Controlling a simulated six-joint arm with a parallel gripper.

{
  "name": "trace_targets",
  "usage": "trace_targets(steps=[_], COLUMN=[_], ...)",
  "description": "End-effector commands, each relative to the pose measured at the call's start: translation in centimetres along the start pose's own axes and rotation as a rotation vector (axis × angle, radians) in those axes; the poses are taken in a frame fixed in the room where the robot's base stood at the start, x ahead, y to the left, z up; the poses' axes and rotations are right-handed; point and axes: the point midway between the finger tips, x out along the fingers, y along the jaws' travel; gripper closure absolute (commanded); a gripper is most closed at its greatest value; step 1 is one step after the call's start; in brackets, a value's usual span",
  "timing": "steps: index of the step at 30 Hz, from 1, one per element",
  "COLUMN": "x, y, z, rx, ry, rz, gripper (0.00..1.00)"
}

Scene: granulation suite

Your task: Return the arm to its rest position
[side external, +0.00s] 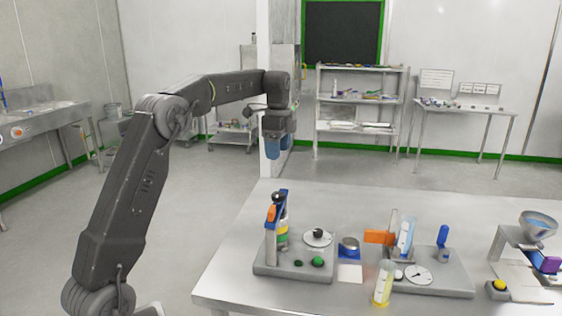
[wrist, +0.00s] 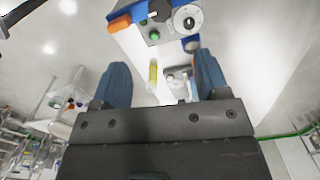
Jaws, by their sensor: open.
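My gripper (side external: 279,150) hangs at the end of my raised arm, pointing down above the far left edge of the work table (side external: 225,272). In the side external view it is clear of everything on the table. In the wrist view my gripper (wrist: 163,85) shows two blue fingers spread apart with nothing held between them. My arm is bent at the elbow and reaches to the right.
A grey device with an orange and blue column (side external: 272,225), a yellow cylinder (side external: 383,283), a gauge unit (side external: 440,280) and a funnel stand (side external: 538,225) stand on the table. Shelves (side external: 360,105) are behind. The floor (side external: 215,200) left of the table is clear.

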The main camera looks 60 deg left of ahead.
Motion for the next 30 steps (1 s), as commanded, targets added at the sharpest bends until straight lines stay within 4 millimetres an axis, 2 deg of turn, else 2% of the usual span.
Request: trace_targets(steps=[6, 8, 11, 15, 20, 26, 30], x=[-0.4, -1.0, -2.4, -4.1, -4.5, -2.6, -0.1], y=[0.6, 1.6, 4.5, 10.3, 17.5, 26.4, 31.5], z=[-0.4, -1.1, -2.6, -4.7, -6.0, -6.0, -5.3], rx=[-0.013, -0.037, -0.111, -0.259, -0.433, -0.647, -0.782], ry=[0.001, 0.004, 0.017, 0.057, 0.13, 0.254, 0.348], rz=[-0.008, -0.024, -0.064, -0.134, -0.198, -0.247, -0.255], gripper=[0.32, 0.32, 0.32, 0.32, 0.32, 0.32, 0.32])
